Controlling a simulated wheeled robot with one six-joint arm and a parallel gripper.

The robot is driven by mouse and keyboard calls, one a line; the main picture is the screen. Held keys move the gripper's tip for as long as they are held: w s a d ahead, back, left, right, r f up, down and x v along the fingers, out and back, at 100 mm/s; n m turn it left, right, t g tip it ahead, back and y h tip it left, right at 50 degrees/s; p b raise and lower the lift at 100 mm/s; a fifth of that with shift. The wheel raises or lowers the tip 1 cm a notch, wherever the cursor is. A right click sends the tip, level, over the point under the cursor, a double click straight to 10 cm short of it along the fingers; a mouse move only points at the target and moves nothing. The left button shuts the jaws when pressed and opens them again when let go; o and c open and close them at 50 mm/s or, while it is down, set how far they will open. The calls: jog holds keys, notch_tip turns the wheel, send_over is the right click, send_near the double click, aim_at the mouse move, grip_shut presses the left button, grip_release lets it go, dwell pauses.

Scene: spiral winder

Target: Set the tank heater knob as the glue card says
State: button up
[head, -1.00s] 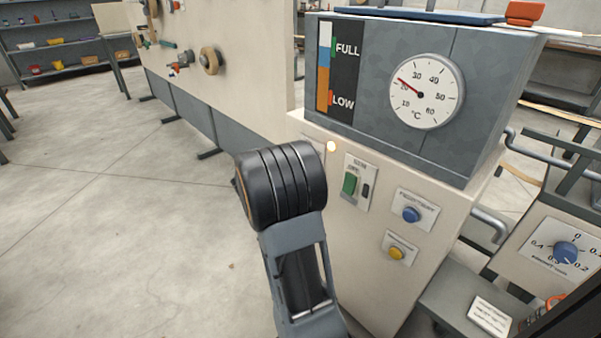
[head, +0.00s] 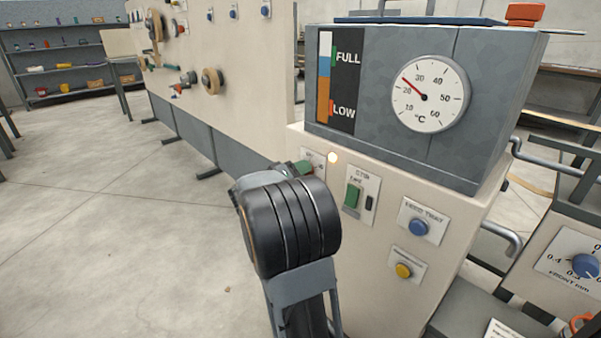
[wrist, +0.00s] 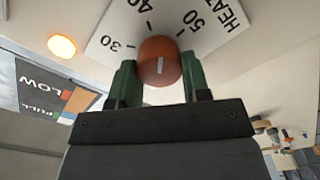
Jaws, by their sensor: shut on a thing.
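The orange-red heater knob (wrist: 157,50) sits between the green fingers of my gripper (wrist: 158,74) in the wrist view, a finger on each side. It has a white line on its face. Its white plate (wrist: 222,12) reads 30, 40, 50 and part of "HEAT". I cannot tell exactly which mark the line points to. In the head view my arm hides the knob, and only a little of the green fingers shows at the plate. The grey tank (head: 480,75) carries a °C dial (head: 430,94) with its needle between 20 and 30.
A lit lamp (head: 333,158) is right of the plate. A green switch (head: 353,196), a blue button (head: 418,227) and a yellow button (head: 404,270) are on the same panel. A white card (head: 505,330) lies at the lower right, its text unreadable. The floor at left is clear.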

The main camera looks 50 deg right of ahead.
jog(key=shift+s+f+m, duration=0.1)
jog(key=shift+s+m, duration=0.05)
jog(key=shift+m, duration=3.55)
jog(key=o, duration=0.9)
jog(key=shift+o, duration=0.2)
jog(key=shift+a+r, duration=0.1)
jog(key=shift+r, duration=0.1)
jog(key=w+a+p, duration=0.1)
jog(key=a+p, duration=0.2)
jog(key=a, duration=1)
jog(key=shift+a, duration=0.35)
